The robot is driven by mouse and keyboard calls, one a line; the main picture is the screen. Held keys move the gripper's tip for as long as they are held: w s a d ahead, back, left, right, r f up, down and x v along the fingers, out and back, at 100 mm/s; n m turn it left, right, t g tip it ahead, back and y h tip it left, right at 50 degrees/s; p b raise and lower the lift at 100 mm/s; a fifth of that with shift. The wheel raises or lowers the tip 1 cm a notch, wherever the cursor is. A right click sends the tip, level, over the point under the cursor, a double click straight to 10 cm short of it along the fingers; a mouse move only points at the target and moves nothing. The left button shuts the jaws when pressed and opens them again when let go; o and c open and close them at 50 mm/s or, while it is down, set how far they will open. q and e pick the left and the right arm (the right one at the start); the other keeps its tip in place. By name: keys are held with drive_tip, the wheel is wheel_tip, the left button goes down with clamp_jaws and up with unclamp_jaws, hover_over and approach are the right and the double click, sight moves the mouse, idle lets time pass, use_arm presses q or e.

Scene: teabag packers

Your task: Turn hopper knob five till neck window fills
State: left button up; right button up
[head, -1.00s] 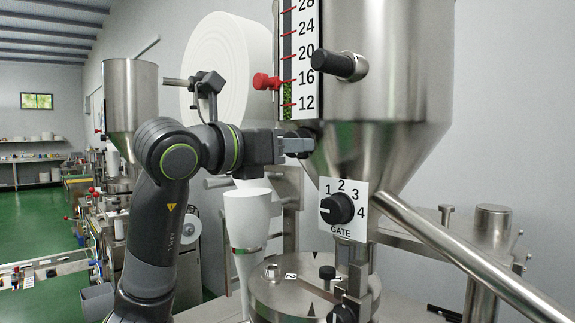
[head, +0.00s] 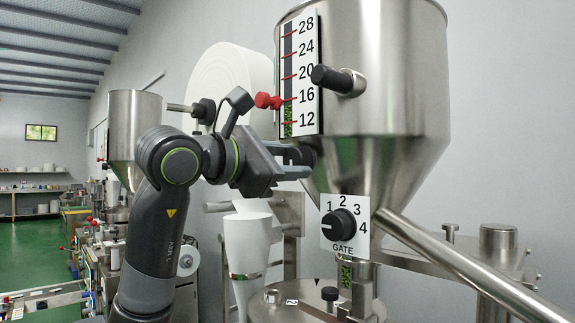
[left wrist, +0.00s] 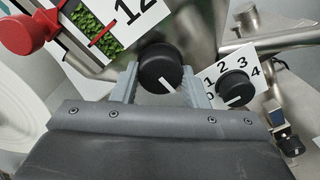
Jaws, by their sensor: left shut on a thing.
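The steel hopper (head: 390,75) fills the upper right of the head view. My left gripper (head: 299,160) is shut on a black knob (left wrist: 160,68) low on the hopper's left side; the knob's white pointer line shows between the fingers in the left wrist view. The neck window (head: 345,273) under the plate shows some green. My right gripper is out of view.
A red clamp knob (head: 267,101) sticks out left of the gauge, and a black handle (head: 332,78) juts from the hopper front. A slanted steel pipe (head: 450,258) crosses the lower right. A white paper roll (head: 235,75) and white funnel (head: 247,240) stand behind my arm.

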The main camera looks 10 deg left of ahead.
use_arm(q)
drive_tip(key=shift+m, duration=0.3)
drive_tip(key=o, duration=1)
drive_tip(key=shift+c, duration=0.2)
drive_tip(key=b+v, duration=0.5)
drive_tip(key=v, duration=1.2)
drive_tip(key=shift+s, duration=0.25)
drive_tip(key=shift+a, duration=0.1)
